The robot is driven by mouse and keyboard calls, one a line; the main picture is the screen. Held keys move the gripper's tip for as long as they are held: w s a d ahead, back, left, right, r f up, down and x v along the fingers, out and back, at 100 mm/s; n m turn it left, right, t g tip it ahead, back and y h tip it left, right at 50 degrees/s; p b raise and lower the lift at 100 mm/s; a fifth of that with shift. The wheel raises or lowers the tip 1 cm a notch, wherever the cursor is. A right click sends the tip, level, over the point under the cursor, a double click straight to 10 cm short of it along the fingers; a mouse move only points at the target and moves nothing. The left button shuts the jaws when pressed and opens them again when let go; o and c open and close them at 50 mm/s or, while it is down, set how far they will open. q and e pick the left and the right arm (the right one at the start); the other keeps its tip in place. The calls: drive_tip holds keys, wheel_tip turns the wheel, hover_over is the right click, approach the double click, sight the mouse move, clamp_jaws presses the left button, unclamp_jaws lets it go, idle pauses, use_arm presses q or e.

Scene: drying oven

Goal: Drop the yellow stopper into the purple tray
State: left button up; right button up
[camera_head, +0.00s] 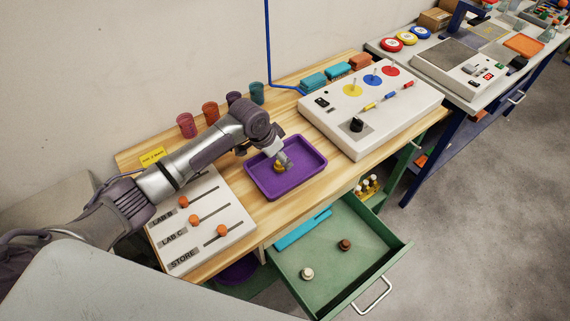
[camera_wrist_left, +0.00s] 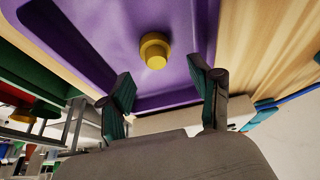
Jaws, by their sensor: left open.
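The yellow stopper (camera_head: 279,168) is within the purple tray (camera_head: 318,158) on the wooden bench. In the left wrist view the stopper (camera_wrist_left: 155,50) shows against the purple floor of the tray (camera_wrist_left: 90,40), clear of both fingers. My left gripper (camera_wrist_left: 160,82) is open and empty; its two teal-padded fingers are spread apart. In the head view my left gripper (camera_head: 281,159) hangs just over the tray by the stopper and partly covers it. My right gripper is in neither view.
A green drawer (camera_head: 335,255) is pulled out below the bench, holding a white stopper (camera_head: 307,273) and a brown one (camera_head: 345,245). A white control panel (camera_head: 375,110) stands right of the tray. A slider board (camera_head: 205,225) is at the left. Coloured cups (camera_head: 211,112) stand behind.

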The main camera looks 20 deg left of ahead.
use_arm(q)
drive_tip(key=v, duration=1.2)
